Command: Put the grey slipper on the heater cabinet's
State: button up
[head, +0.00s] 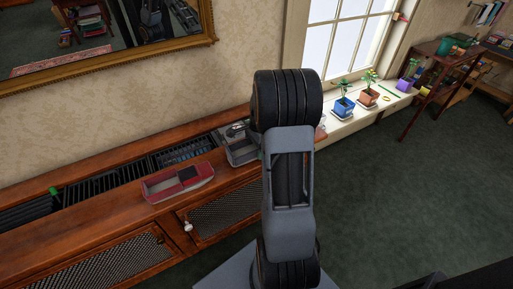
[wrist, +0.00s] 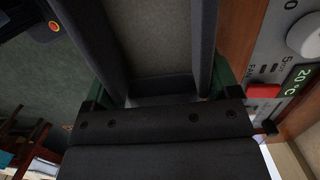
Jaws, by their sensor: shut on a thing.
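The grey slipper (head: 241,151) shows in the head view just left of my arm, over the right part of the wooden heater cabinet's top (head: 110,189). In the wrist view the slipper (wrist: 155,38) fills the upper middle, with its pale insole between dark grey sides. My gripper (wrist: 165,88) is shut on it, with green finger parts at both sides. In the head view my arm hides the gripper and part of the slipper. I cannot tell whether the slipper touches the cabinet.
A red slipper (head: 178,182) lies on the cabinet top, left of the grey one. Dark grilles (head: 120,178) run along the back. A control panel (wrist: 285,70) with knob, red button and display is close by. Potted plants (head: 343,107) stand on the windowsill to the right.

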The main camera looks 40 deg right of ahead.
jog(key=shift+f, duration=0.25)
jog(key=shift+f, duration=0.15)
jog(key=o, duration=0.9)
